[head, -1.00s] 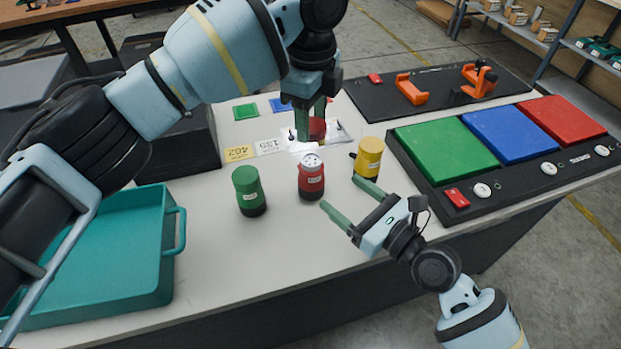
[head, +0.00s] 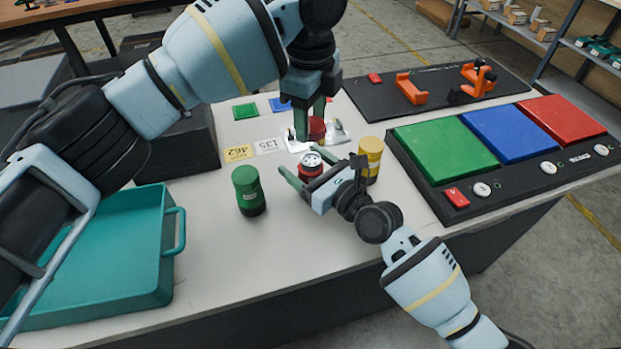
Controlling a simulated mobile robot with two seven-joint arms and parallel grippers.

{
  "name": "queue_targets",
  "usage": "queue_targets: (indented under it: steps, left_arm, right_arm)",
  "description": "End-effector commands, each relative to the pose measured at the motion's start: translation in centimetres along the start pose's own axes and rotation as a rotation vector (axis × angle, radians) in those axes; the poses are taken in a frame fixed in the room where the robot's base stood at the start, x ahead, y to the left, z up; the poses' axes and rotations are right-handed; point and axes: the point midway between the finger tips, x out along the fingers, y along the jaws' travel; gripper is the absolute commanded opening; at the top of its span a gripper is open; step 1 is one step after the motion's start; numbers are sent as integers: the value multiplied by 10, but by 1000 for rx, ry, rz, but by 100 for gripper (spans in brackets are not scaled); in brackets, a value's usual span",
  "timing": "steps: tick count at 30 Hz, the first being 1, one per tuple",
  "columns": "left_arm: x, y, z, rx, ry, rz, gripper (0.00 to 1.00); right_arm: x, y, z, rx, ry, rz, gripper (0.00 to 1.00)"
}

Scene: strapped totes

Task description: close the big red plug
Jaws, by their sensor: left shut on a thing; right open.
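The big red plug's lower part (head: 311,161) stands upright on the table, with a pale, dotted top face. My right gripper (head: 318,172) is open beside it, one green finger to its left; the gripper body hides its lower portion. My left gripper (head: 310,122) is shut on a red piece (head: 317,128), held behind and above the lower part. The fingers hide part of this piece. The two red parts are apart.
A green plug (head: 248,190) stands to the left and a yellow one (head: 371,158) to the right, close to my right gripper. A teal tray (head: 175,232) is at left. A black panel (head: 472,190) with coloured pads is at right.

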Motion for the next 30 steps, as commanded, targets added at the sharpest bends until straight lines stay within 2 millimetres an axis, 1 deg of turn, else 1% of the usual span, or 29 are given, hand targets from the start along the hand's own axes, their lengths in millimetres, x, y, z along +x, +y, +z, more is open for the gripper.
queue_targets:
  steps: [7, 8, 22, 23, 26, 30]
  left_arm:
    - [0, 0, 0, 0, 0, 0, 26]
    - [0, 0, 0, 0, 0, 0, 26]
    - [0, 0, 0, 0, 0, 0, 26]
    - [0, 0, 0, 0, 0, 0, 26]
    - [2, 0, 0, 0, 0, 1, 26]
    - [16, 0, 0, 0, 2, 2, 26]
  right_arm:
    - [0, 0, 0, 0, 0, 0, 72]
    - [0, 0, 0, 0, 0, 0, 69]
    - [0, 0, 0, 1, 0, 0, 8]
    - [0, 0, 0, 1, 0, 0, 5]
    - [0, 0, 0, 1, 0, 0, 5]
    - [0, 0, 0, 1, 0, 0, 5]
